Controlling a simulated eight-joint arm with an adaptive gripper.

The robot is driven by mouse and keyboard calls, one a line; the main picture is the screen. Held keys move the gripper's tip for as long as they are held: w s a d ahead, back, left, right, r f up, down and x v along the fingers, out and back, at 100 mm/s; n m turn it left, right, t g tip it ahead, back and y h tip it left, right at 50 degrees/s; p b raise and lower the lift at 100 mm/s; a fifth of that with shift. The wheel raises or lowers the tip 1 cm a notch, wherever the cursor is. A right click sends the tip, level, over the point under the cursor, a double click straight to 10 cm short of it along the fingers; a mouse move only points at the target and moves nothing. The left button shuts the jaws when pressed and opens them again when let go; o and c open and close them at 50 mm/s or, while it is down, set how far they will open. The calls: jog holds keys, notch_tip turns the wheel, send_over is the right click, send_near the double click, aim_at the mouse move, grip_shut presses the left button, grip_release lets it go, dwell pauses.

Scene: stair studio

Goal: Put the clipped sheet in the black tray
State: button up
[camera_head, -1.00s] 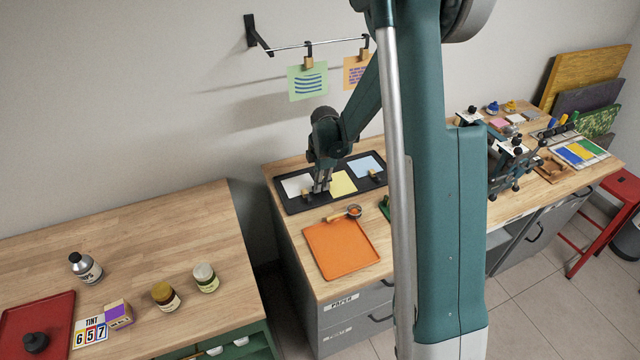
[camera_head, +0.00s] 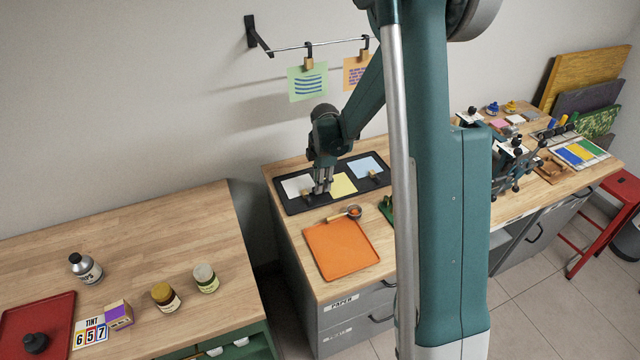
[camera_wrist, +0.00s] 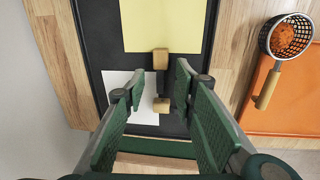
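The black tray (camera_head: 283,207) lies on the wooden worktop by the wall. It holds a white sheet (camera_head: 296,184), a yellow sheet (camera_head: 343,184) and a blue sheet (camera_head: 366,167). My gripper (camera_head: 322,191) points down over the tray between the white and yellow sheets. In the wrist view my gripper (camera_wrist: 158,84) is open, its fingers apart. Two small wooden clip blocks, one at the yellow sheet's edge (camera_wrist: 160,58) and one at the white sheet (camera_wrist: 161,105), show between the fingers; I see no grip on either. A green sheet (camera_head: 308,84) and an orange sheet (camera_head: 356,72) hang clipped on the wall rail.
An orange tray (camera_head: 340,248) lies in front of the black tray, with a small strainer (camera_head: 353,212) at its back edge. The left bench carries bottles, jars and a red tray (camera_head: 50,310). A press with handles (camera_head: 515,165) stands to the right.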

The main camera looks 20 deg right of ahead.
notch_tip(320, 180, up, 6)
jog(key=shift+s, duration=0.4)
jog(key=shift+r, duration=0.15)
dwell(0.6)
jog(key=s+a+r+m+t, duration=0.1)
jog(key=s+a+r+m, duration=0.3)
jog(key=s+r, duration=0.45)
jog(key=s+a+r+m+t, duration=0.2)
jog(key=s+a+r+m, duration=0.15)
jog(key=s+r, duration=0.45)
jog(key=s+a+r+m+t, duration=0.1)
jog(key=s+a+r+m, duration=0.1)
jog(key=s+m, duration=0.3)
jog(key=s+a+r+m+t, duration=0.1)
jog(key=s+m, duration=0.4)
jog(key=s, duration=0.8)
jog(key=shift+s+a+r+t, duration=0.25)
jog(key=shift+a+r+t, duration=0.15)
jog(key=shift+a+r, duration=0.45)
